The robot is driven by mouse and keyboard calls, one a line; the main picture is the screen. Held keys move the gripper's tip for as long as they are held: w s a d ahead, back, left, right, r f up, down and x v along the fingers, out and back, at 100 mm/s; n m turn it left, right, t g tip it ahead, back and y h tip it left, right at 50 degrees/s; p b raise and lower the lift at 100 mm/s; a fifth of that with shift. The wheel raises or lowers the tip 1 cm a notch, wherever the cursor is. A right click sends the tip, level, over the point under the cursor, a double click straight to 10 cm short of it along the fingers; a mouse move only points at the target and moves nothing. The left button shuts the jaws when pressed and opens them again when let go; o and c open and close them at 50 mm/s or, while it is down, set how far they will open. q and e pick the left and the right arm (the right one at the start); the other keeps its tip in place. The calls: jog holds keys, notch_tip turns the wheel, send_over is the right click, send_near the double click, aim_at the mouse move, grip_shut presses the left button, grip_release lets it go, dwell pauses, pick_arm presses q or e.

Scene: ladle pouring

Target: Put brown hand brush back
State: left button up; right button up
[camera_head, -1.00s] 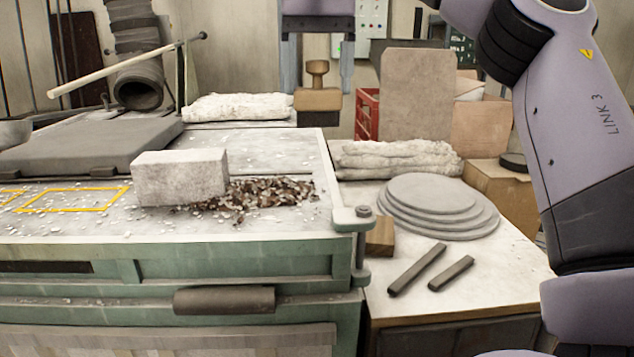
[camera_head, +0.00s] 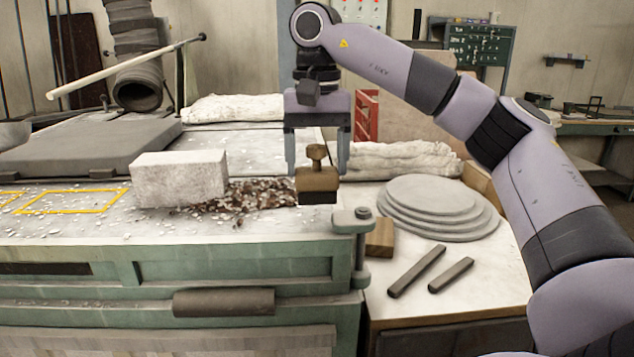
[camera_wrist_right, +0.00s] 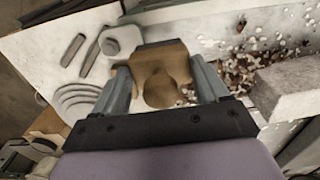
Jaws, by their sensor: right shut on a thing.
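The brown hand brush (camera_head: 318,182), a wooden block with a round knob and dark bristles underneath, is at the right end of the workbench top. My right gripper (camera_head: 316,170) points down and is shut on it, with a finger on each side. In the right wrist view the brush (camera_wrist_right: 158,62) sits between the two fingers. I cannot tell whether its bristles touch the bench top. A pile of brown and white debris (camera_head: 262,196) lies just left of the brush. My left gripper is not in view.
A pale block (camera_head: 180,178) stands left of the debris. A clamp-like fitting (camera_head: 354,220) is at the bench corner. The right-hand side table (camera_head: 480,290) holds stacked grey discs (camera_head: 430,195), two dark bars (camera_head: 416,271) and a small wooden block (camera_head: 380,238).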

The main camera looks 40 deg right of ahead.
aim_at(317, 170)
jog(key=shift+f, duration=2.15)
jog(key=o, duration=1)
jog(key=shift+f, duration=0.1)
jog(key=shift+r, duration=6.15)
jog(key=shift+a+f, duration=0.1)
